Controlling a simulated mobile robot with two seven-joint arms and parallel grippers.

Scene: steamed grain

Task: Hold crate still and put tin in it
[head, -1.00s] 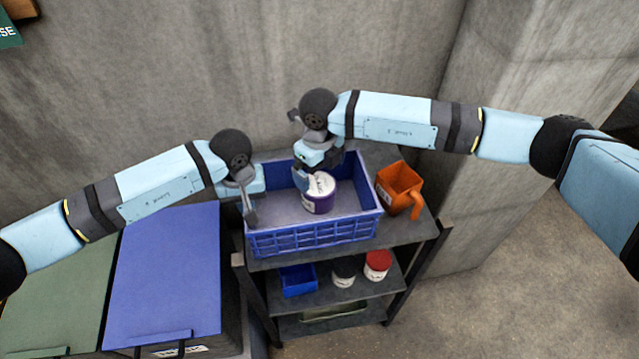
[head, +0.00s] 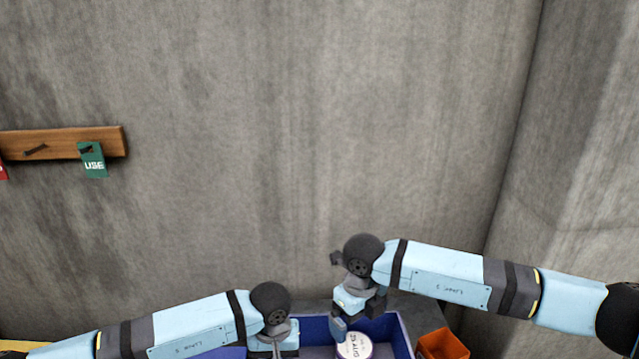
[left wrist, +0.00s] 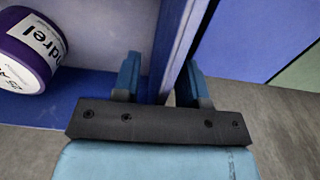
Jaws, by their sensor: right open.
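The blue crate (head: 399,331) shows only in part at the bottom edge of the head view. The purple tin with a white lid (head: 354,346) is inside it, lid up; it also shows at the left of the left wrist view (left wrist: 32,50). My right gripper (head: 341,326) is open, its fingers low over the crate right beside the tin. In the head view my left gripper's fingertips are mostly cut off by the bottom edge.
An orange container (head: 442,345) stands right of the crate. A concrete wall (head: 300,130) rises close behind. A wooden rail (head: 62,143) with a green tag (head: 93,160) hangs on it at the left. Space above the arms is free.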

